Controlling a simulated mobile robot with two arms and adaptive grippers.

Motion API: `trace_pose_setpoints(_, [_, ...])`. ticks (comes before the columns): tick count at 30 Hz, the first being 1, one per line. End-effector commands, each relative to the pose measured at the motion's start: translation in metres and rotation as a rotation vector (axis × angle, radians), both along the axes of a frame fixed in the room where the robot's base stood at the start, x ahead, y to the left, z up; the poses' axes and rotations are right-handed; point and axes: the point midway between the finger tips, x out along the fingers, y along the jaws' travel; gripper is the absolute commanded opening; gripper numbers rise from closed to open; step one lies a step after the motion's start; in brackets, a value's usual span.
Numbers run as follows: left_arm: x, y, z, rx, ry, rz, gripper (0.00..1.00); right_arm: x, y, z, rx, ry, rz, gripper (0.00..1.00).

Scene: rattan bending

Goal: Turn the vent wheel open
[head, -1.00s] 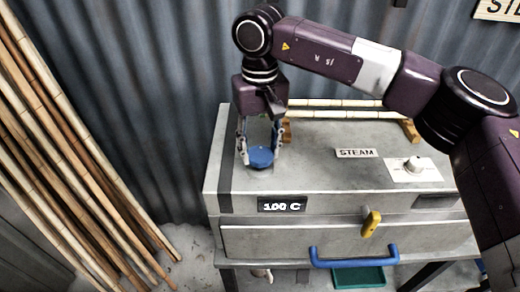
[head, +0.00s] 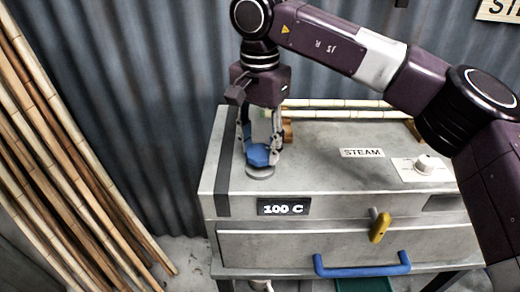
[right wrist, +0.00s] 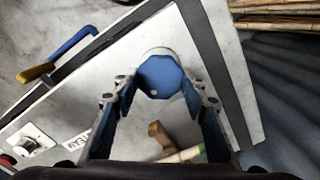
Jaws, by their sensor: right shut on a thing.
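The vent wheel (head: 257,156) is a blue, faceted knob above a round grey base (head: 260,173) on the top left of the grey steam box (head: 325,190). My right gripper (head: 262,153) points down from above and is shut on the wheel, with a finger on each side. In the right wrist view the blue wheel (right wrist: 161,77) sits between the fingertips (right wrist: 158,82), with a small pale dot near its edge. My left gripper is not in view.
A STEAM label (head: 362,153) and a white knob on a plate (head: 424,164) are right of the wheel. A 100 C display (head: 283,207), yellow lever (head: 380,228) and blue handle (head: 362,270) are on the front. Bamboo poles (head: 75,165) lean at left.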

Motion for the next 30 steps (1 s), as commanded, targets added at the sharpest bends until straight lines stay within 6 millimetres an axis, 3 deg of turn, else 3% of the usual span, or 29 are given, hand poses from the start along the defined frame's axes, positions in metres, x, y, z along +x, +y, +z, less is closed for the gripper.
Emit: trace_pose_setpoints(30, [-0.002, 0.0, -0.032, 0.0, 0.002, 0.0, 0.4, 0.001, 0.0, 0.001, 0.003, -0.004, -0.966, 0.16])
